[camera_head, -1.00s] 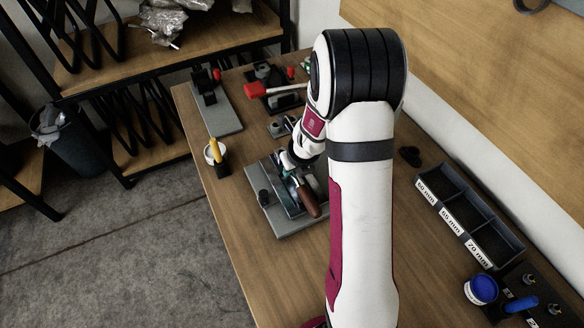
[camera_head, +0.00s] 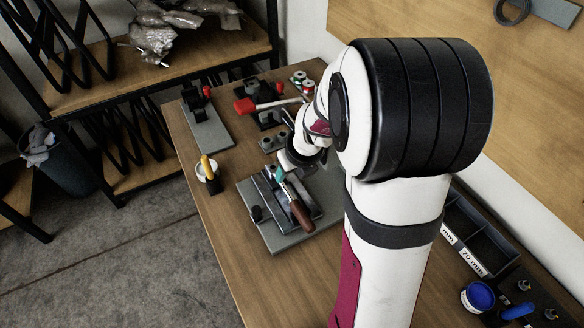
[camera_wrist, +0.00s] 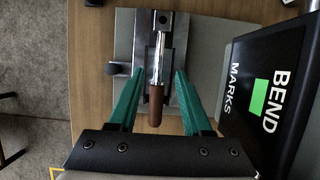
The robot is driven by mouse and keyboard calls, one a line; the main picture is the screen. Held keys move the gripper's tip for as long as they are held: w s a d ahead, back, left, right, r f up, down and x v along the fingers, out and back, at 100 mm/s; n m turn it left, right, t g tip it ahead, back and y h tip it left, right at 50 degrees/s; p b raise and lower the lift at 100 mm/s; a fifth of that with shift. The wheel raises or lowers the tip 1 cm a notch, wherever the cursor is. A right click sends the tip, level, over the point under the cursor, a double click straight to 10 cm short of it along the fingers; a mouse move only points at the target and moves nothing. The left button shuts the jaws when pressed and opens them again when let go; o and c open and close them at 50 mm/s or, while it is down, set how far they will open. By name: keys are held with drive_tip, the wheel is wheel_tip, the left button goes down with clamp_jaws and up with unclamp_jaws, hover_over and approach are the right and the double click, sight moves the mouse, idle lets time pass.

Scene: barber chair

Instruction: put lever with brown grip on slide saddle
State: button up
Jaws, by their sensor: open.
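The lever with brown grip (camera_wrist: 155,106) lies along the slide saddle (camera_wrist: 167,83) in the wrist view, its bright metal shaft pointing to the top of the picture. In the head view the brown grip (camera_head: 301,215) sticks out over the front of the slide saddle (camera_head: 273,197), on a grey base plate (camera_head: 283,242). My gripper (camera_wrist: 160,73) is open, with one green finger on each side of the lever and a gap on both sides. In the head view my gripper (camera_head: 281,175) is partly hidden by my wrist. How the shaft meets the saddle is unclear.
A black board marked BEND MARKS (camera_wrist: 262,95) stands close at right in the wrist view. A red-handled tool (camera_head: 245,106), a cup with a yellow handle (camera_head: 207,170) and a blue pot (camera_head: 479,296) stand on the table. The table's left front is clear.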

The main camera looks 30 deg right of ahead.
drive_tip(key=s+a+r+n+g+y, duration=0.1)
drive_tip(key=s+a+r+n+g, duration=0.1)
drive_tip(key=s+a+r+n, duration=0.65)
drive_tip(key=s+a+n+g, duration=0.1)
drive_tip(key=s+a+n, duration=0.2)
drive_tip(key=s+n, duration=0.5)
drive_tip(key=s+a+n+g, duration=0.1)
drive_tip(key=s+a+n, duration=0.3)
drive_tip(key=s+n, duration=0.4)
drive_tip(key=n, duration=0.6)
drive_tip(key=shift+g+y, duration=0.3)
drive_tip(key=shift+y, duration=0.1)
drive_tip(key=shift+w+f, duration=0.1)
drive_tip(key=shift+c, duration=0.2)
